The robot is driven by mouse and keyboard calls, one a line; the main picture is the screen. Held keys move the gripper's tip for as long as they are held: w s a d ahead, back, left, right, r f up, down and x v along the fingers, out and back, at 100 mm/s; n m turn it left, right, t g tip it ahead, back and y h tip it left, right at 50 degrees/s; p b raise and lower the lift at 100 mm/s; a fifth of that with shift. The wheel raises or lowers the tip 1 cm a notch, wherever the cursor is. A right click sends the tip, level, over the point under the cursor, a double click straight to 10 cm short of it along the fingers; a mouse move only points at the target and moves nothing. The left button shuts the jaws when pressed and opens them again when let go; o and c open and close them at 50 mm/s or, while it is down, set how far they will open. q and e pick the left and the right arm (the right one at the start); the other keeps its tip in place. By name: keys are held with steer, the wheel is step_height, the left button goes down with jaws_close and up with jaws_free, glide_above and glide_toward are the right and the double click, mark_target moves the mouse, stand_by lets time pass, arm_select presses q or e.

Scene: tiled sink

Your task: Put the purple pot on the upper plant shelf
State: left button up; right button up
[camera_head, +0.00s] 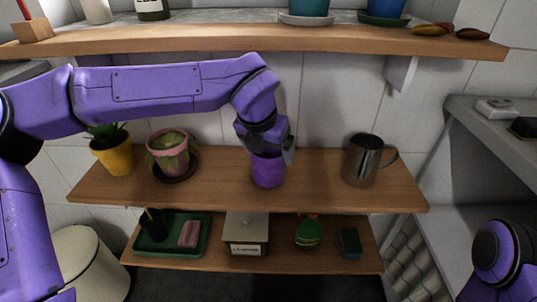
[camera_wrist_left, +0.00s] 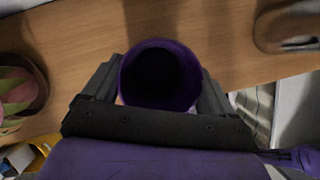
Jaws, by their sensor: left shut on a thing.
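The purple pot (camera_head: 267,172) is at the middle of the upper plant shelf (camera_head: 222,183). In the left wrist view the pot (camera_wrist_left: 125,90) is seen from above, with a round rim and a dark inside. My left gripper (camera_head: 270,153) comes down from above and is shut on the pot, one finger on each side of it. The pot looks upright. I cannot tell for sure whether its base touches the shelf board. My right gripper is not in view; only a purple part of my right arm shows at the lower right.
A yellow pot (camera_head: 113,155) and a pink pot (camera_head: 170,152) with plants stand on the left of this shelf. A metal mug (camera_head: 363,160) stands on the right. The board is bare on both sides of the purple pot.

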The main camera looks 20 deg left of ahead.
arm_select(q)
steer(key=shift+f, duration=0.75)
steer(key=shift+r, duration=0.1)
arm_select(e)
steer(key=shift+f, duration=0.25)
arm_select(q)
steer(key=o, duration=1.2)
steer(key=shift+r, duration=0.15)
steer(key=s+r, duration=0.1)
steer(key=s, duration=0.3)
steer(key=s+a+r, duration=0.1)
steer(key=s+r, duration=0.1)
steer(key=s, duration=0.3)
steer(key=s+r, duration=0.1)
steer(key=s, duration=0.3)
steer(key=shift+s+a+r+p, duration=0.15)
steer(key=shift+s+a+p, duration=0.2)
steer(key=shift+s+p, duration=0.05)
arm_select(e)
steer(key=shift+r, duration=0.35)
